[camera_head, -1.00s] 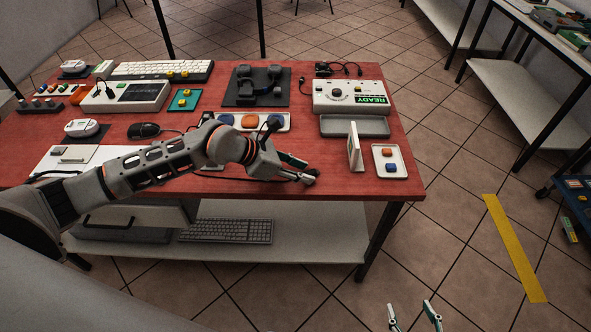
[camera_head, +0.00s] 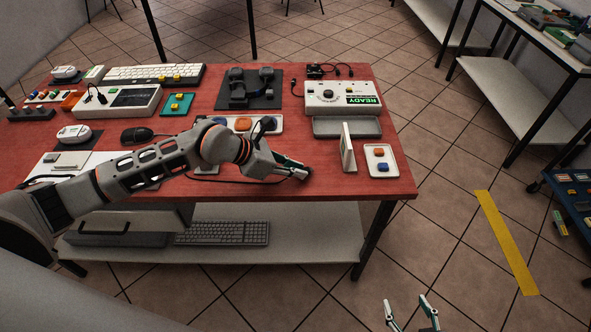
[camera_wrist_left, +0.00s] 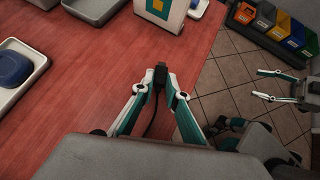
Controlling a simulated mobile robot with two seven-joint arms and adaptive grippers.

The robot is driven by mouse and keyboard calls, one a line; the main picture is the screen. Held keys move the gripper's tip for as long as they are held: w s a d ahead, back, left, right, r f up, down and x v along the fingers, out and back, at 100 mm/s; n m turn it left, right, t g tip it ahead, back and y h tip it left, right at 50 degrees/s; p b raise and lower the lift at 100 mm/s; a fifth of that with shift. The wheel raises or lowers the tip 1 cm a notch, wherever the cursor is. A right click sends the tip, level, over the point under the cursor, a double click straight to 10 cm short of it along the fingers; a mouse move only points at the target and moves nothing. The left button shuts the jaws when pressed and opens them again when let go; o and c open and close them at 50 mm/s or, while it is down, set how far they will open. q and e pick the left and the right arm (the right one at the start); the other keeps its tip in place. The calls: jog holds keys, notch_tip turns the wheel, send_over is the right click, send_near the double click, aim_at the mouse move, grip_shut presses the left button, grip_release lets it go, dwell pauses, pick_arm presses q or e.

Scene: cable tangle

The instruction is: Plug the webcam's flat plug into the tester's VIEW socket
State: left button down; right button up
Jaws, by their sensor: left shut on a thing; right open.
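My left gripper (camera_head: 304,173) is low over the red table's front edge. In the left wrist view its fingers (camera_wrist_left: 156,88) are shut on a small black plug (camera_wrist_left: 160,76), with a black cable (camera_wrist_left: 150,122) running back between them. In the head view the cable (camera_head: 232,180) runs left along the table's front. A white box marked READY (camera_head: 343,93), with a dark dial, stands at the back right; I cannot read a VIEW label. I cannot make out the webcam surely. My right gripper (camera_head: 412,312) is open and empty, beyond the table's front.
A grey tray (camera_head: 347,134) lies before the READY box. An upright white panel (camera_head: 347,153) and a small white tray (camera_head: 381,173) with orange and blue pieces stand right of my left gripper.

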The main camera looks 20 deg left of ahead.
pick_arm(q)
jog(key=shift+r+p, duration=1.2)
jog(key=shift+r, duration=0.55)
notch_tip(320, 180, up, 2)
jog(key=shift+r+p, duration=0.1)
jog(key=shift+p, duration=0.75)
